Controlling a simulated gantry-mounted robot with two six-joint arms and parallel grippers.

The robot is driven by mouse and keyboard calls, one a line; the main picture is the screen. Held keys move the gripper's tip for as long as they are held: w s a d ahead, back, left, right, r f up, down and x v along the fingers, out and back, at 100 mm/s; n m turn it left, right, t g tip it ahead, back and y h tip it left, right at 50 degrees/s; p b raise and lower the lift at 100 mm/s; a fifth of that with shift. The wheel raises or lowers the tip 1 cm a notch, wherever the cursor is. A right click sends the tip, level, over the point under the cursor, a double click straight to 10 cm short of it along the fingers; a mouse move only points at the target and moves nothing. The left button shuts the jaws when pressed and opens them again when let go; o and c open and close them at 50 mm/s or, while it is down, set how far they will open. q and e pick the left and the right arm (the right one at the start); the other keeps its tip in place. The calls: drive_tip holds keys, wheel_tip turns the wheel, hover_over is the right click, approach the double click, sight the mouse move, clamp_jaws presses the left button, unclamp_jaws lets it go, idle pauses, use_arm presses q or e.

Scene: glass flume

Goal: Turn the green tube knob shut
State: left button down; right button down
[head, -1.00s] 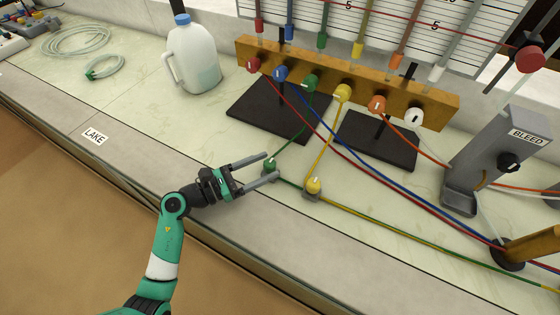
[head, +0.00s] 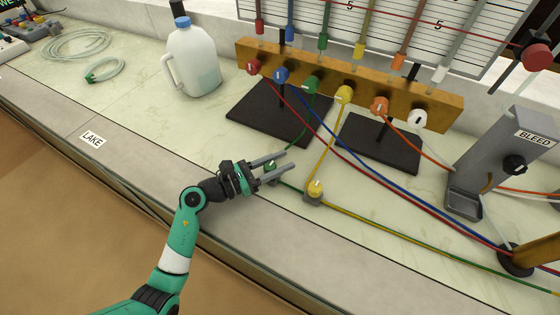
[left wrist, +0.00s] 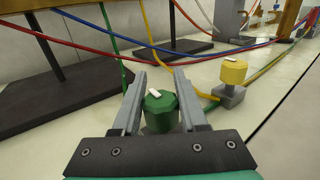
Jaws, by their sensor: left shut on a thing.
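The green tube knob (head: 270,166) sits on a small valve in the green tube, near the front of the bench. In the left wrist view the green knob (left wrist: 160,112) stands upright between my fingers, with a white mark slanting across its top. My left gripper (head: 289,160) is shut on this knob, one finger on each side; the fingers also show in the left wrist view (left wrist: 160,78). The fingertips reach a little past the knob. My right gripper is not in view.
The yellow tube knob (head: 315,188) stands just right of the green one. Behind is a wooden bar (head: 360,94) with several coloured knobs, above dark base plates (head: 377,145). Red and blue tubes cross the bench. A white jug (head: 193,62) stands at the back left.

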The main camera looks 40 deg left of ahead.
use_arm(q)
drive_tip(key=shift+r+n+y+p, duration=0.15)
drive_tip(key=shift+n+y+p, duration=0.15)
drive_tip(key=shift+p, duration=0.4)
drive_tip(key=n+y+p, duration=0.3)
drive_tip(key=y+p, duration=0.1)
drive_tip(key=p, duration=0.1)
drive_tip(key=a+n+y+p, duration=0.1)
drive_tip(key=n+y+p, duration=0.1)
drive_tip(key=y+p, duration=0.3)
drive_tip(key=shift+a+r+n, duration=0.15)
drive_tip(key=shift+n, duration=0.25)
drive_tip(key=shift+a+n+y+p, duration=0.1)
drive_tip(key=shift+n+y+p, duration=0.45)
drive_tip(key=shift+y, duration=0.35)
drive_tip(key=shift+a+f+n+g+y+p, duration=0.2)
drive_tip(key=shift+n+g+y, duration=0.15)
drive_tip(key=shift+y, duration=0.25)
drive_tip(key=shift+a+f+n+g+y+p, duration=0.1)
drive_tip(key=shift+n+g+y+p, duration=0.15)
drive_tip(key=shift+n+y, duration=0.25)
drive_tip(key=shift+s+a+n+g+y, duration=0.15)
drive_tip(key=shift+n+g+y, duration=0.55)
drive_tip(key=shift+y, duration=0.3)
drive_tip(key=shift+s+a+n+g+y, duration=0.15)
drive_tip(key=shift+n+g+y, duration=0.5)
drive_tip(key=shift+y, duration=0.35)
drive_tip(key=shift+c, duration=2.2)
unclamp_jaws()
